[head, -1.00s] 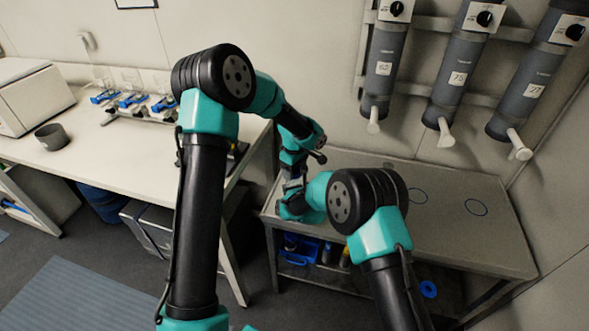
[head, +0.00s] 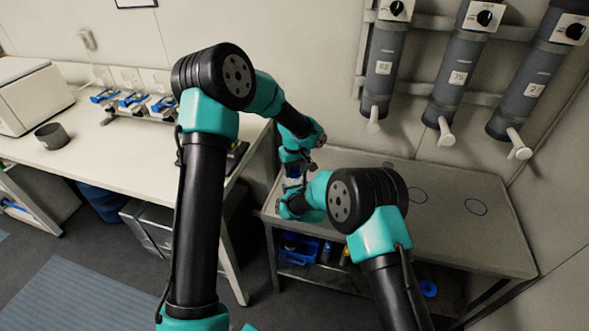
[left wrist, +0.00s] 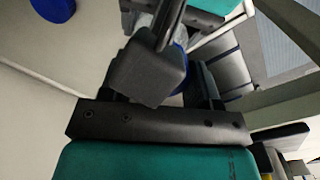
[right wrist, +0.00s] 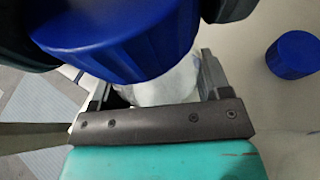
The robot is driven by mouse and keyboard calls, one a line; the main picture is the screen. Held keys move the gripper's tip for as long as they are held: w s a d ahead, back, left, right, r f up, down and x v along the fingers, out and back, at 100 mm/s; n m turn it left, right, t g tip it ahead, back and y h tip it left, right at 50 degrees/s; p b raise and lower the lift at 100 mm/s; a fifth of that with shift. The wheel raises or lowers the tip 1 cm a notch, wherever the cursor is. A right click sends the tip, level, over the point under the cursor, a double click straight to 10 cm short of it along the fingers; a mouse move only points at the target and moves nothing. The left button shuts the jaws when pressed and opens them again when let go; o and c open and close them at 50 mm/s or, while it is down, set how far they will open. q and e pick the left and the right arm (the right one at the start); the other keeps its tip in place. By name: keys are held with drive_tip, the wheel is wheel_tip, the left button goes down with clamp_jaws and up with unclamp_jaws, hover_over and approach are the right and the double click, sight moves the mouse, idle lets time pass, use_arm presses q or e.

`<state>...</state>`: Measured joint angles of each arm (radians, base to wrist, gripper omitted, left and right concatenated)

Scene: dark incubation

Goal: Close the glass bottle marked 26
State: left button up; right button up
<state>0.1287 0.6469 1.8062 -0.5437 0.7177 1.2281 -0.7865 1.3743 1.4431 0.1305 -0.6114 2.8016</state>
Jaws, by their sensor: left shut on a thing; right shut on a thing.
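My right gripper (right wrist: 150,98) is shut on a clear, whitish glass bottle (right wrist: 168,84), seen between its fingers in the right wrist view. A large blue screw cap (right wrist: 120,42) is over the bottle's top there. Dark fingers of my left gripper flank the cap and are shut on it. I cannot tell whether the cap is fully seated. In the left wrist view a grey finger hides most of this cap; a blue sliver (left wrist: 181,68) shows. In the head view both grippers meet at the left end of the grey bench, left gripper (head: 299,168) above right. No number is readable on the bottle.
A second blue cap (right wrist: 293,54) lies apart on the grey bench (head: 450,225). It also shows in the left wrist view (left wrist: 53,8). Dark cylinders (head: 450,75) hang on the wall above. The bench's right side is clear, with marked circles.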

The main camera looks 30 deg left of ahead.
use_arm(q)
drive_tip(key=shift+m, duration=0.5)
drive_tip(key=o, duration=1)
drive_tip(key=shift+r, duration=2.3)
